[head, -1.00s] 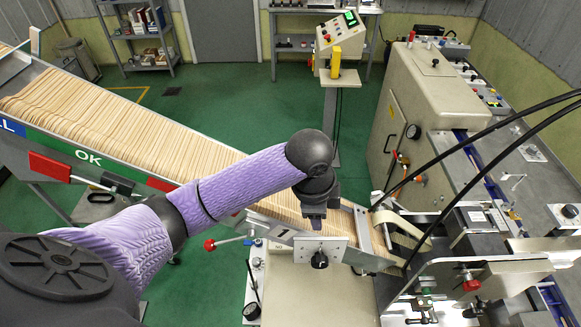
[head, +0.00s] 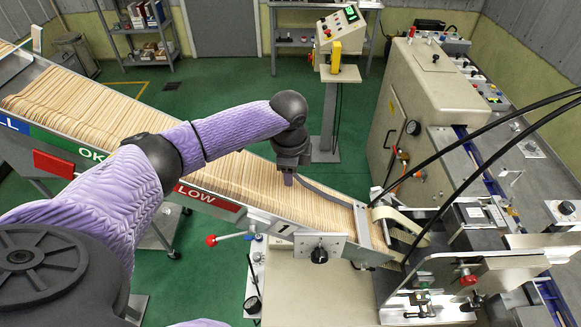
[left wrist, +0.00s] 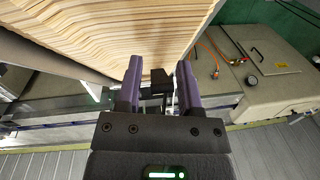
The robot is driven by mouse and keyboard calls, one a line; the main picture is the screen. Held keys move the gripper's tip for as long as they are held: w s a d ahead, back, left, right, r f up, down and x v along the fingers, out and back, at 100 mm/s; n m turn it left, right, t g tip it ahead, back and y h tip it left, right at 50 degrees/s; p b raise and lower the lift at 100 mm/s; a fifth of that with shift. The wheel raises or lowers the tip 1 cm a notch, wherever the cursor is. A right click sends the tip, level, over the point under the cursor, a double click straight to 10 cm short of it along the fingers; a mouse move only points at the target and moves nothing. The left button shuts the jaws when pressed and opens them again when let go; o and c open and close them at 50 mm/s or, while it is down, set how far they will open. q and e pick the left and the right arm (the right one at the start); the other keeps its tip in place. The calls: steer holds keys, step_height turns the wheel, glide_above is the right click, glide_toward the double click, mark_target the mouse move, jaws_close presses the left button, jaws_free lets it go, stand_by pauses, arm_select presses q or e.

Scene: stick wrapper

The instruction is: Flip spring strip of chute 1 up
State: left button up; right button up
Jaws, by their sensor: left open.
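Chute 1 (head: 268,219), marked with a "1" plate, slopes down to the right, filled with pale wooden sticks (head: 240,178). A thin grey strip (head: 325,191), apparently the spring strip, runs from beside my left gripper (head: 288,180) down to the right over the sticks. Its lower end lies near the metal crossbar. My left gripper points down above the far side of the sticks. In the left wrist view my left gripper (left wrist: 158,76) is open, with a small black block (left wrist: 160,79) showing between its fingers; I cannot tell whether they touch. My right gripper is out of view.
A plate with a black knob (head: 319,255) stands at the chute's lower near side. A red-knobbed lever (head: 211,240) sticks out beside it. Black cables (head: 480,137) cross above the machine at right. Green floor lies open behind the chute.

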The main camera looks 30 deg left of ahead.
arm_select(q)
jaws_close()
stand_by(1.4)
